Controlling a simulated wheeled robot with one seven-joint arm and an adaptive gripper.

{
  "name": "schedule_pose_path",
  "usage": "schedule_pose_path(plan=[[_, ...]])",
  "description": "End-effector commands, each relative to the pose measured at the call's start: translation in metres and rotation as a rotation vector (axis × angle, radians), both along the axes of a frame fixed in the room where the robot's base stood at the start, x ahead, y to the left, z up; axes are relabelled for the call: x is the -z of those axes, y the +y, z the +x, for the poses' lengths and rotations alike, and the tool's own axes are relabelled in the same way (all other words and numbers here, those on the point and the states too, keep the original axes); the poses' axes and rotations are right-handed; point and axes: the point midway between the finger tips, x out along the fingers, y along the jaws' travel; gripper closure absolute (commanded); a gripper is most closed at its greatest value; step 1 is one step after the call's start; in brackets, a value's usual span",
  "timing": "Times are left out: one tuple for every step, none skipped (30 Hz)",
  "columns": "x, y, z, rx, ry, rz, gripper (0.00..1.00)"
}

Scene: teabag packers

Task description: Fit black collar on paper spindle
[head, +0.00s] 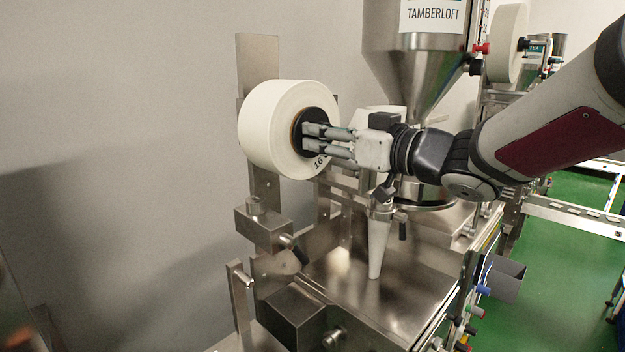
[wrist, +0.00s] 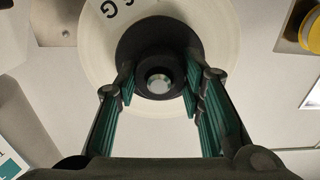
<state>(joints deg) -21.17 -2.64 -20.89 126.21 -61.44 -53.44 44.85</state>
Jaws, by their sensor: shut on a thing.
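The black collar (wrist: 157,38) is a round ring with a raised hub, and it sits at the centre of the white paper roll (head: 262,127). The roll also shows behind the collar in the wrist view (wrist: 100,55). My gripper (head: 312,138) reaches in from the right, its fingers pointing at the roll's core. In the wrist view my gripper (wrist: 158,88) has its green-padded fingers on either side of the collar's hub, shut on it. A metallic spindle end (wrist: 158,84) shows through the collar's hole. Whether the collar is flush against the roll is hard to tell.
A steel hopper (head: 415,60) stands behind my gripper, with a tapered tube (head: 378,245) below. A steel bracket (head: 262,226) lies below the roll. A second white roll (head: 506,45) hangs at the back right. Open green floor (head: 570,265) lies right of the machine.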

Motion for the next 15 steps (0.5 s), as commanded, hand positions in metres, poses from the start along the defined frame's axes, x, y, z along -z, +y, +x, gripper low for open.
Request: schedule_pose_path(plan=[[0.0002, 0.0001, -0.0001, 0.0, 0.0, 0.0, 0.94], [0.0002, 0.0001, -0.0001, 0.0, 0.0, 0.0, 0.94], [0.0002, 0.0001, -0.0001, 0.0, 0.0, 0.0, 0.94], [0.0002, 0.0001, -0.0001, 0.0, 0.0, 0.0, 0.94], [0.0002, 0.0001, -0.0001, 0.0, 0.0, 0.0, 0.94], [0.0002, 0.0001, -0.0001, 0.0, 0.0, 0.0, 0.94], [0.0, 0.0, -0.0001, 0.0, 0.0, 0.0, 0.94], [0.0, 0.0001, -0.0001, 0.0, 0.0, 0.0, 0.98], [0.0, 0.0001, 0.0, 0.0, 0.0, 0.0, 0.98], [0.0, 0.0002, 0.0001, 0.0, 0.0, 0.0, 0.98], [0.0001, 0.0004, 0.0003, 0.0, 0.0, 0.0, 0.98], [0.0001, 0.0008, 0.0006, 0.0, 0.0, 0.0, 0.98], [0.0001, 0.0011, 0.0009, 0.0, 0.0, 0.0, 0.98], [0.0002, 0.0015, 0.0013, 0.0, 0.0, 0.0, 0.98], [0.0003, 0.0021, 0.0018, -0.001, 0.0, 0.0, 0.98]])
